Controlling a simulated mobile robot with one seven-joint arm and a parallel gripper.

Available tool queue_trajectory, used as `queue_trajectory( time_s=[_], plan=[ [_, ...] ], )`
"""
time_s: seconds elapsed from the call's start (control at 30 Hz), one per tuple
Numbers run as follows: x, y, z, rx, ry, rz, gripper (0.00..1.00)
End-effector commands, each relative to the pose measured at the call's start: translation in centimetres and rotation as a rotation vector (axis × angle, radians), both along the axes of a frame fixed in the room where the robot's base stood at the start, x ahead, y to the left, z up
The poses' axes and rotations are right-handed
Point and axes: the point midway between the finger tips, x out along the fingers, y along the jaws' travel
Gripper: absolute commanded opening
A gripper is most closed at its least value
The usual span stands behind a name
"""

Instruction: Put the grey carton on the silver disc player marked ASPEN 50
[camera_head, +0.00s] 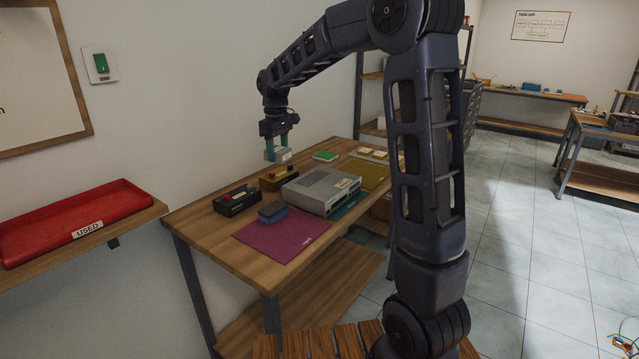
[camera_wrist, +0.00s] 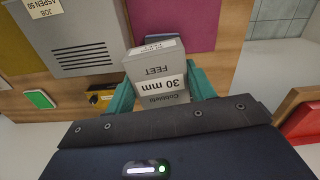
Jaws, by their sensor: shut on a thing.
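My gripper (camera_head: 277,150) has teal fingers and is shut on the grey carton (camera_head: 284,156). The carton hangs in the air over the back of the workbench. In the wrist view the grey carton (camera_wrist: 156,65) sits between the fingers, its label reading "30 mm" and "FEET" upside down. The silver disc player (camera_head: 318,189) lies flat on the bench, below my gripper and to its right in the head view. It also shows at the top left of the wrist view (camera_wrist: 103,18), with vent slots and a tag reading "JOB ASPEN 50". Its visible top is clear.
A black box (camera_head: 237,200), a yellow box (camera_head: 279,177) and a blue-grey box (camera_head: 272,211) stand near the player. A magenta mat (camera_head: 285,240) lies in front. A green item (camera_head: 325,156) lies behind. A red tray (camera_head: 75,222) sits on the left shelf.

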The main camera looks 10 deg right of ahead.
Motion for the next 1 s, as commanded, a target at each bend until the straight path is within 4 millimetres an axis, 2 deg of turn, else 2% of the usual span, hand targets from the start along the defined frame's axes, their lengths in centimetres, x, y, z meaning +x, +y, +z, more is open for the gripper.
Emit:
queue_trajectory(
  time_s=[0.03,0.2,0.4,0.5,0.6,0.77,0.87,1.0],
  plan=[
    [1.6,-1.4,0.4,0.0,0.0,-0.016,0.3],
    [6.4,-6.0,1.7,0.0,0.0,-0.051,0.3],
    [10.8,-11.7,3.0,0.0,-0.001,-0.088,0.3],
    [12.3,-14.0,3.5,0.0,0.0,-0.101,0.3],
    [13.2,-15.6,3.9,0.001,-0.001,-0.11,0.3],
    [13.8,-16.7,3.7,0.001,0.001,-0.115,0.3],
    [13.9,-16.8,2.4,0.0,0.003,-0.115,0.3],
    [13.8,-16.8,-0.7,0.0,0.004,-0.115,0.3]
  ],
)
